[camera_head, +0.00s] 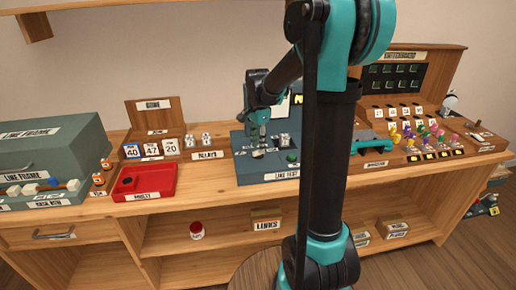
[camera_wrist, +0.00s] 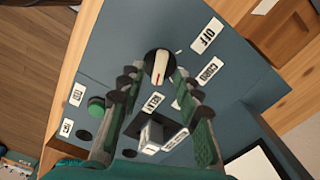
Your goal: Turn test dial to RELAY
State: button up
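The test dial (camera_wrist: 158,66) shows in the wrist view as a dark round knob with a pale pointer bar carrying a red mark. It is set on the blue-grey line test box (camera_wrist: 110,50). My gripper (camera_wrist: 155,76) is open, with one fingertip on each side of the dial; contact is unclear. In the head view my gripper (camera_head: 258,148) is over the line test box (camera_head: 278,177), and the dial is too small to make out.
A green button (camera_wrist: 96,105) and a small metal switch block (camera_wrist: 152,134) are close to the fingers on the same box. A red tray (camera_head: 160,182) is to the left on the wooden bench. A switchboard with coloured plugs (camera_head: 425,140) is to the right.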

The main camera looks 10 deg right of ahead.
notch_tip(320, 180, up, 10)
dwell(0.3)
jog(key=shift+f, duration=0.1)
jog(key=s+d+f+n+t, duration=0.2)
jog(key=s+f+n, duration=0.4)
jog(key=s+f, duration=0.3)
jog(key=s+d+f+n+t, duration=0.2)
jog(key=s+f+n, duration=0.5)
jog(key=s+f, duration=0.3)
jog(key=s, duration=0.3)
jog(key=shift+s+n, duration=0.3)
